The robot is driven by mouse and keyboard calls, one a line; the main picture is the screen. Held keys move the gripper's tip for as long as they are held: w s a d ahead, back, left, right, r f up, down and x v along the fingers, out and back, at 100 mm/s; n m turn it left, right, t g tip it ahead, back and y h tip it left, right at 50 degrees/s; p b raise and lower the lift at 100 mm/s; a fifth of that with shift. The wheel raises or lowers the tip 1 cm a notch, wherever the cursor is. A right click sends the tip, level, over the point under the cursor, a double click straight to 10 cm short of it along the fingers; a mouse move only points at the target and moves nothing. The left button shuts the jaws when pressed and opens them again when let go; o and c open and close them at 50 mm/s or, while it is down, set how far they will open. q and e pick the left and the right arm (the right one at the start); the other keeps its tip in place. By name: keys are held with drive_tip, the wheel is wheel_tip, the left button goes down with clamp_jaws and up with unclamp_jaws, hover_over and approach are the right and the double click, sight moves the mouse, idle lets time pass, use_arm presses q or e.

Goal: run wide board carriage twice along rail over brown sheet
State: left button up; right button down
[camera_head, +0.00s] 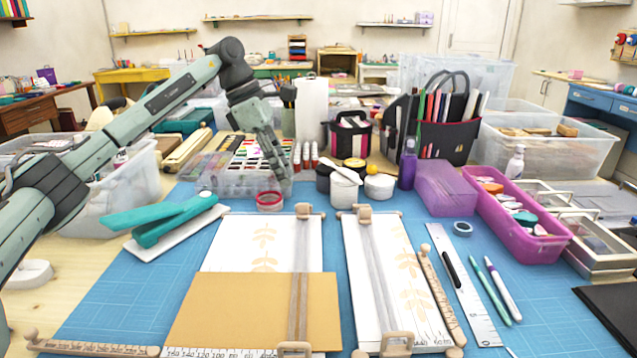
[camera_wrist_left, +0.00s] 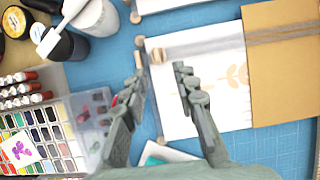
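The wide board (camera_head: 228,236) lies on the blue mat, a white sheet with faint leaf prints on its back part. A brown sheet (camera_head: 231,300) covers its front part and shows in the wrist view (camera_wrist_left: 280,85). A clear grey rail strip (camera_head: 300,285) runs front to back over both sheets, near the board's right side. A wooden carriage piece (camera_head: 303,211) is at the strip's back end; a wooden block also shows there in the wrist view (camera_wrist_left: 178,52). My left gripper (camera_head: 274,168) is open and empty, above and behind the board's back edge. My right gripper is out of view.
A narrower board (camera_head: 357,260) with its own strip stands close on the right. Blue mat (camera_head: 110,285) is clear at left.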

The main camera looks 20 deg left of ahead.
sight(302, 204)
use_arm(q)
drive_tip(key=x, duration=0.6)
drive_tip(key=shift+w+d+f, duration=0.25)
drive_tip(key=shift+w+f, duration=0.15)
drive_tip(key=shift+f, duration=0.15)
drive_tip(key=shift+d+f, duration=0.1)
drive_tip(key=shift+c, duration=0.3)
clamp_jaws()
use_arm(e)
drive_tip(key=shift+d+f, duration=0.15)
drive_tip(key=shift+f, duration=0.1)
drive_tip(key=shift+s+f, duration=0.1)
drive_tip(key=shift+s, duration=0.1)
